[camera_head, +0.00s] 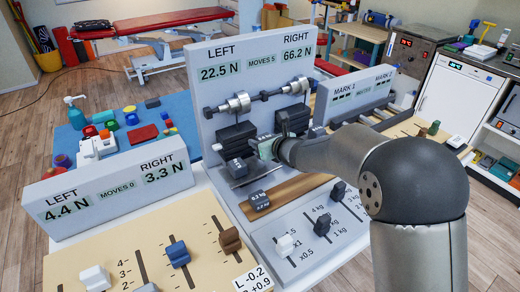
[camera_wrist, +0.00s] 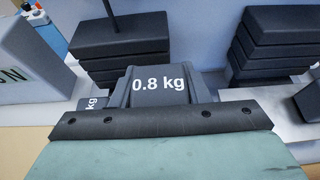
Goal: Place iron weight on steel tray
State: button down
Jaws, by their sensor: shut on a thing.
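The iron weight is a dark block marked 0.8 kg (camera_wrist: 158,86), held between the grey fingers of my gripper (camera_wrist: 160,92) in the wrist view. In the head view my gripper (camera_head: 263,148) is in front of the two-sided display stand, between the dark plate stacks, and the held weight is mostly hidden. A pale metal strip, perhaps the steel tray (camera_head: 258,177), lies just below my gripper. I cannot tell whether the weight touches anything.
A dark block (camera_head: 237,168) stands left of my gripper, and another small weight (camera_head: 259,200) lies in front. Plate stacks (camera_head: 236,139) and (camera_wrist: 275,50) flank the gripper closely. Slider panels (camera_head: 312,245) are in front. A low display (camera_head: 110,190) stands at left.

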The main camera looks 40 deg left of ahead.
jog(key=shift+w+a+f, duration=0.1)
jog(key=shift+a+f, duration=0.4)
jog(key=shift+f, duration=1.45)
jog(key=shift+f, duration=0.2)
jog(key=c, duration=0.8)
grip_release()
